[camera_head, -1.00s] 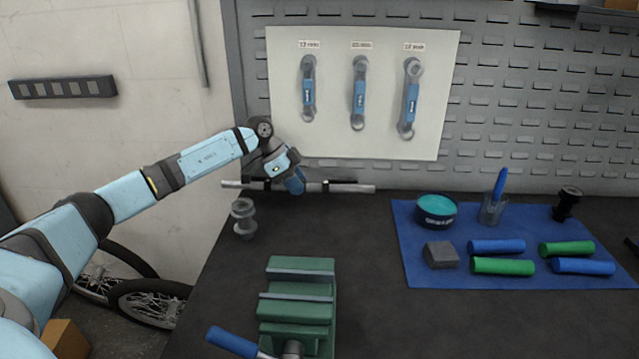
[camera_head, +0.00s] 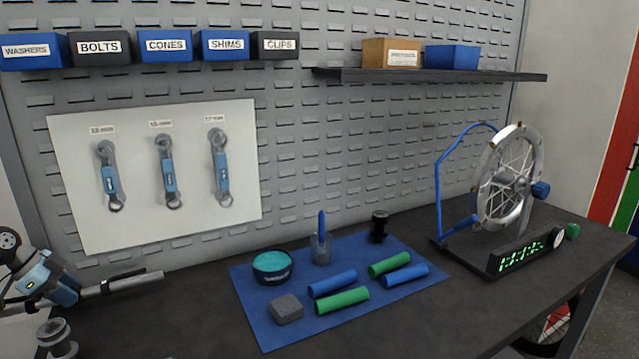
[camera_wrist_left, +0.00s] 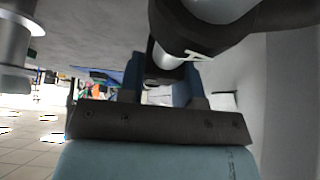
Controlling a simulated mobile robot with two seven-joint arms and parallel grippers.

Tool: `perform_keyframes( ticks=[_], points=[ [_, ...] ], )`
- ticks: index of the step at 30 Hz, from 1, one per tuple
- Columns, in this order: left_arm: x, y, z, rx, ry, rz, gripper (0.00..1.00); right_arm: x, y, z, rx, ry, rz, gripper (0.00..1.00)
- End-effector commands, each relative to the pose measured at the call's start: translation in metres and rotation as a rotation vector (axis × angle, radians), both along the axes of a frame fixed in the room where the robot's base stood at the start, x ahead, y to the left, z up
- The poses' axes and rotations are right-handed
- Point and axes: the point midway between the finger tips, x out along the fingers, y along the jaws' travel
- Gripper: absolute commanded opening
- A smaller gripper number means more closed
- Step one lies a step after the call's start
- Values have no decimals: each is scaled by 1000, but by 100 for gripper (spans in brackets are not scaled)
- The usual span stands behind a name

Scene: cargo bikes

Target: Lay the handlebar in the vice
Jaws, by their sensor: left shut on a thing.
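The handlebar (camera_head: 137,283) is a straight silver bar with a black section, at the left edge of the head view. My left gripper (camera_head: 68,297) is shut on it, near the foot of the pegboard wall. In the left wrist view, the blue fingers of my left gripper (camera_wrist_left: 160,85) are around part of the bar, and a dark piece of it (camera_wrist_left: 195,30) shows close up. The left end of the bar is hidden or outside the head view. The vice is not in view now. My right gripper is not in view.
A grey metal post (camera_head: 57,340) stands on the bench in front of the bar. A blue mat (camera_head: 255,305) carries grips, a tin and a cup. A wheel stand (camera_head: 470,250) is at the right. Bare bench lies in front of the mat.

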Motion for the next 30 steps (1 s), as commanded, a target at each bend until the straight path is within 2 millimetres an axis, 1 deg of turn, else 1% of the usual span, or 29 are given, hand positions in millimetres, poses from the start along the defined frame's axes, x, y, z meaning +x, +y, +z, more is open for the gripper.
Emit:
perform_keyframes(
  ticks=[4,8,24,30],
  points=[
    [7,-11,0,-3,-1,-1,2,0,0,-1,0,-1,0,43],
    [18,-30,1,-4,-3,-3,2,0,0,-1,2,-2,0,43],
    [75,-123,0,-3,-2,-2,2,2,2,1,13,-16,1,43],
    [94,-155,0,-1,-2,-3,2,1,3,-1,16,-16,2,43]
  ],
)
